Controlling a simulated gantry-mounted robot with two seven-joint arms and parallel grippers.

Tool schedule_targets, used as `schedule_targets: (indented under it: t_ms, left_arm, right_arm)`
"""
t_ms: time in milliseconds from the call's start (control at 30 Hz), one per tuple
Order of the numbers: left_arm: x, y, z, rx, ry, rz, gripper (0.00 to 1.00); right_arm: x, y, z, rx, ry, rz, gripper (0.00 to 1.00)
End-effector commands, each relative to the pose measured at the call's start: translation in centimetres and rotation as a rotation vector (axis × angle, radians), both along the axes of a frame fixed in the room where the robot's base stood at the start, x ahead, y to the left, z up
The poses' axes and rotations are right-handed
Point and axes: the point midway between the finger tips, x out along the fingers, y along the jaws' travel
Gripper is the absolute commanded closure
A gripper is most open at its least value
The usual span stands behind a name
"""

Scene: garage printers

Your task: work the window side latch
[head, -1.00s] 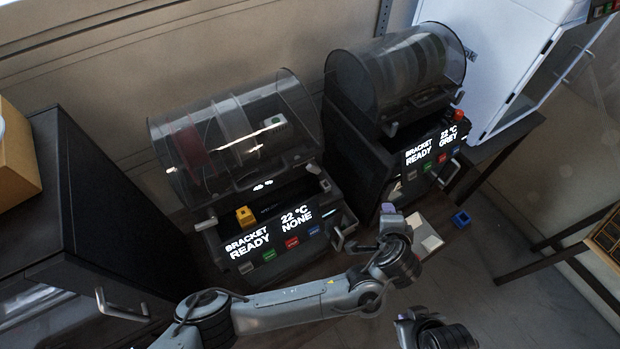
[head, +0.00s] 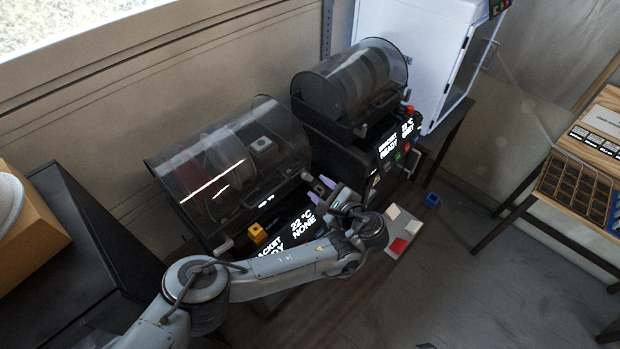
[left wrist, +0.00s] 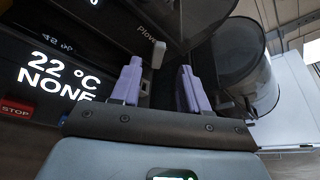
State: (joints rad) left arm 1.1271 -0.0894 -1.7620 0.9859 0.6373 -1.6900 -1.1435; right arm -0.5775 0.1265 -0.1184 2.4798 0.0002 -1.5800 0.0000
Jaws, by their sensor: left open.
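The front printer's clear smoked cover (head: 230,155) is down. A pale latch (head: 307,177) shows at the cover's right front corner, and another pale latch (head: 224,246) at its left front corner. I cannot tell from the frames which one is the window side latch. My left gripper (head: 322,184) is open and empty, its purple fingers just by the right latch. In the left wrist view that latch (left wrist: 158,54) stands just beyond and between the two fingertips, with no clear contact. The arm hides part of the printer's front panel. My right gripper is out of view.
A second printer (head: 350,85) stands behind to the right, with a white cabinet (head: 410,50) beyond. A yellow block (head: 257,233) sits at the front printer's panel. A blue block (head: 432,200) lies to the right. A dark box (head: 85,220) stands at left.

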Motion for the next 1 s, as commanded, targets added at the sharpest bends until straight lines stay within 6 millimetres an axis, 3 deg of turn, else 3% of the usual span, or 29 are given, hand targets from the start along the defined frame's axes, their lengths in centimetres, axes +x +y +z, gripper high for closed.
schedule_targets:
  t_ms: [400, 833, 867, 1000]
  left_arm:
    - [4.2, 3.1, -1.8, -0.002, 0.001, 0.000, 0.55]
    - [4.9, 3.5, -2.1, -0.003, 0.001, -0.001, 0.55]
    - [4.9, 3.5, -2.1, -0.003, 0.001, -0.001, 0.57]
    - [4.9, 3.5, -2.1, -0.003, 0.001, -0.001, 0.78]
  right_arm:
    - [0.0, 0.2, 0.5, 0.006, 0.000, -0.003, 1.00]
    - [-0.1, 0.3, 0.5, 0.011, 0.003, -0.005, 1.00]
    - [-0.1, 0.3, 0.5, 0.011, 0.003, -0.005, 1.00]
    - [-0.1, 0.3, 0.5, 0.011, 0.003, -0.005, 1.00]
